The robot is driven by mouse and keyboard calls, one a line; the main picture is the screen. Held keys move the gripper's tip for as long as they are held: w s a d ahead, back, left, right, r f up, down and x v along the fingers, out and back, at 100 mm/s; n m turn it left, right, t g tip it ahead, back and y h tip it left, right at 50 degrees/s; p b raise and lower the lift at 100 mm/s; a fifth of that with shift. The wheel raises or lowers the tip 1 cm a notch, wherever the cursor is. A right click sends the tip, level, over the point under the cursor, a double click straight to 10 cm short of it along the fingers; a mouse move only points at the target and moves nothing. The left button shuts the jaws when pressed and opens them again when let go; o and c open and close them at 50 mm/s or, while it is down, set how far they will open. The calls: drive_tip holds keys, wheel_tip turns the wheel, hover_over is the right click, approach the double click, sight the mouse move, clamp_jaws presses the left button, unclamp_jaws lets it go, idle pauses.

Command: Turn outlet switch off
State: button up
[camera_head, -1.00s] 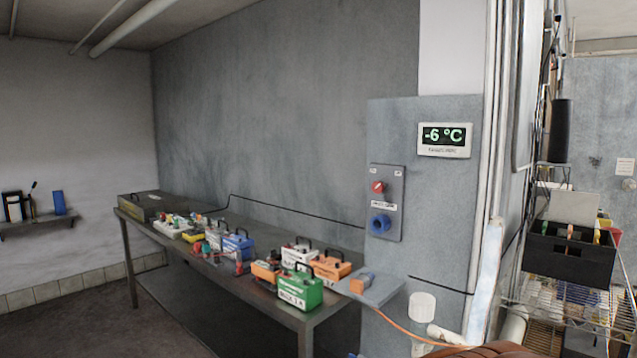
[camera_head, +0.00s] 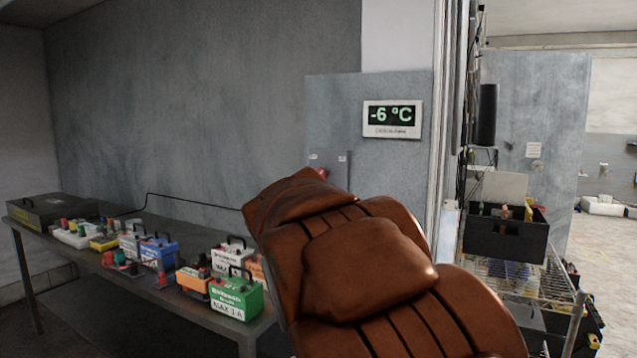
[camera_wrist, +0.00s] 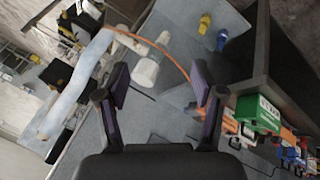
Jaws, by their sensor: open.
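The grey switch panel (camera_head: 343,168) is on the grey wall cabinet under the temperature display in the head view. Only its top strip and part of the red knob (camera_head: 321,171) show. My brown-covered arm stands in front of it and hides the blue socket and the rest of the panel. In the wrist view my gripper (camera_wrist: 159,76) is open, its two dark purple-padded fingers wide apart with nothing between them. I cannot make out the red knob or blue socket in the wrist view. The gripper itself is hidden in the head view.
A metal bench (camera_head: 120,283) along the wall holds several boxes, including a green one (camera_head: 237,299) at its near end, also in the wrist view (camera_wrist: 257,113). A wire rack with a black bin (camera_head: 503,234) stands right. An orange cable (camera_wrist: 150,42) curves ahead of the gripper.

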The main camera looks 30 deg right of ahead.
drive_tip(key=w+d+r+m+t+h+b, duration=0.1)
drive_tip(key=w+d+r+h, duration=0.25)
drive_tip(key=w+r, duration=0.4)
drive_tip(key=w+d+r+m+t+h+b, duration=0.2)
drive_tip(key=w+d+r, duration=0.25)
drive_tip(key=w, duration=0.55)
drive_tip(key=m+t+h+b, duration=0.4)
approach(323, 174)
drive_tip(key=w+d, duration=0.2)
drive_tip(key=shift+w+f+p+x, duration=0.1)
drive_tip(key=shift+f+p+x, duration=0.1)
drive_tip(key=shift+p+x, duration=1.5)
drive_tip(key=shift+w+f+p+x, duration=0.15)
drive_tip(key=shift+p+x, duration=0.9)
drive_tip(key=shift+x, duration=1.25)
drive_tip(key=shift+a, duration=0.15)
drive_tip(key=shift+c, duration=0.5)
drive_tip(key=c, duration=1.1)
drive_tip(key=shift+o, duration=0.2)
